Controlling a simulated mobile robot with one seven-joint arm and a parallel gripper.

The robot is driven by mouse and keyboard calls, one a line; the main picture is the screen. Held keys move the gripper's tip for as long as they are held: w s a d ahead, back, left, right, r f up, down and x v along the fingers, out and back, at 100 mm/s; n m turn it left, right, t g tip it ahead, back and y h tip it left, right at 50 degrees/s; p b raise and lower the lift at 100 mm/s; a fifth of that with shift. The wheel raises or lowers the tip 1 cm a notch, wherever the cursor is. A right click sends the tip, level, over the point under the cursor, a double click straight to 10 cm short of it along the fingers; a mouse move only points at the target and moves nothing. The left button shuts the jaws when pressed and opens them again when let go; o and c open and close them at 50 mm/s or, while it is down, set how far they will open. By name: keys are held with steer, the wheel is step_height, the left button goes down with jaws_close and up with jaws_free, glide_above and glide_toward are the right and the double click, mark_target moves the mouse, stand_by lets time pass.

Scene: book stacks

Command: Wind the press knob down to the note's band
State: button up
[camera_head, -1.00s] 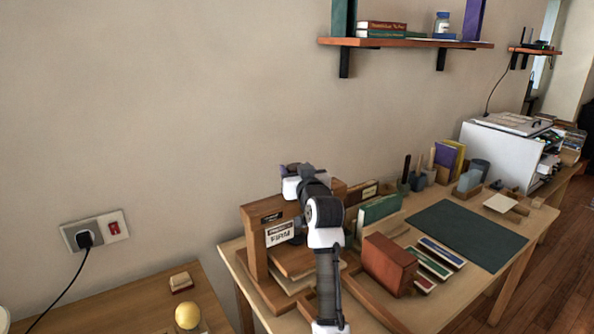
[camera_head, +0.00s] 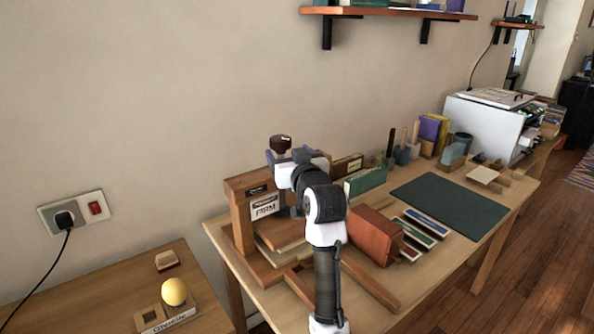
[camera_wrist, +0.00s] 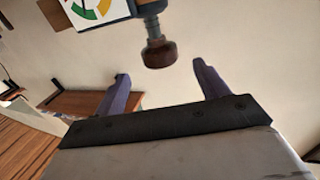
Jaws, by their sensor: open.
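The wooden press (camera_head: 238,215) stands at the left end of the long table. A dark brown round knob (camera_head: 281,143) tops its post. In the wrist view the knob (camera_wrist: 159,53) sits beneath a grey collar, close to the gap between my fingertips and not gripped. My gripper (camera_wrist: 161,72) is open, with two purple fingers apart; contact cannot be told. A note card reading FIRM (camera_head: 265,206) is on the press front. A dial with green, yellow and red bands (camera_wrist: 92,10) shows partly in the wrist view. My arm hides part of the press.
A reddish-brown box (camera_head: 374,236), a green block (camera_head: 365,181) and several striped bars (camera_head: 425,228) lie right of the press. A dark mat (camera_head: 450,205) is bare. A lower table with a yellow ball (camera_head: 174,292) is at left.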

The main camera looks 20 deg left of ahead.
steer(key=b+v, duration=0.1)
steer(key=v, duration=0.5)
